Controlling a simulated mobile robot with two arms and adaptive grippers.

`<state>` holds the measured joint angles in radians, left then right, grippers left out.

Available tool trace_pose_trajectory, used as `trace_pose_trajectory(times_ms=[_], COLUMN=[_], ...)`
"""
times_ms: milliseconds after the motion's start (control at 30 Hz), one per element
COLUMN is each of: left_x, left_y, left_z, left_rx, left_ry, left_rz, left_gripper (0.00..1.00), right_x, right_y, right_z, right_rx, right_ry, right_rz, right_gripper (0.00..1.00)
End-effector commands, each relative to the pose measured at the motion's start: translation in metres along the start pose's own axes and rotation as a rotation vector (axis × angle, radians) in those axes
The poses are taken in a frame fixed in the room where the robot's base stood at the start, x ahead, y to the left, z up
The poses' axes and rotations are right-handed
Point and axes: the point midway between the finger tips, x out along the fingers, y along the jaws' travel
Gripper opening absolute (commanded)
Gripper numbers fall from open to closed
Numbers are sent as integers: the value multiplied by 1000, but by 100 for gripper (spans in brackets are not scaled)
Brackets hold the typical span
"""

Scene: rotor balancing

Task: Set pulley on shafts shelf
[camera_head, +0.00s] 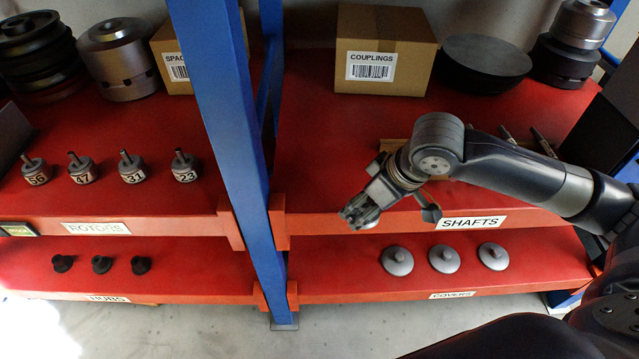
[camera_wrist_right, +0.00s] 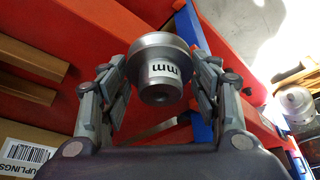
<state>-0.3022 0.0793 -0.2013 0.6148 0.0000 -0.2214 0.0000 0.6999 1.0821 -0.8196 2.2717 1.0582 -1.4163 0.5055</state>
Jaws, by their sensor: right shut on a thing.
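My right gripper (camera_head: 372,205) reaches in from the right over the front edge of the shafts shelf (camera_head: 320,150), left of its SHAFTS label (camera_head: 473,223). In the right wrist view, the right gripper (camera_wrist_right: 163,75) is shut on a silvery round pulley (camera_wrist_right: 160,52) with a wide rim and a narrower hub marked "mm". In the head view, the pulley (camera_head: 358,214) is small and partly hidden by the fingers. It seems to be clear of the shelf surface. My left gripper is not in view.
On the shafts shelf are a COUPLINGS box (camera_head: 386,50), a dark disc (camera_head: 484,62) and several shafts (camera_head: 543,142), partly behind my arm. A blue post (camera_head: 230,120) stands left of the gripper. Covers (camera_head: 443,259) lie below. The shelf's left front is clear.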

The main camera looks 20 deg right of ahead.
Motion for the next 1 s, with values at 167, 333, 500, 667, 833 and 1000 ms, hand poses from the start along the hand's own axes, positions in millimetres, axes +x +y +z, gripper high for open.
trace_pose_trajectory(times_ms=[167, 333, 500, 667, 833, 1000], left_x=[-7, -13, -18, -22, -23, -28], left_y=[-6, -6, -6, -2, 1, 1], left_z=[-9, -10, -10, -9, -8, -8], left_rx=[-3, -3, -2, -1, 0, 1], left_ry=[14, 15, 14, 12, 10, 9], left_rz=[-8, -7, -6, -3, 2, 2], left_gripper=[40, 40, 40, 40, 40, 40], right_x=[13, 32, 49, 63, 70, 85], right_y=[6, 14, 21, 27, 30, 31], right_z=[-32, -67, -99, -123, -135, -130], right_rx=[1, 0, 1, 0, -1, 0], right_ry=[6, 4, 3, 2, 2, -2], right_rz=[-2, -3, -2, -2, -2, 0], right_gripper=[23, 23, 23, 23, 23, 23])
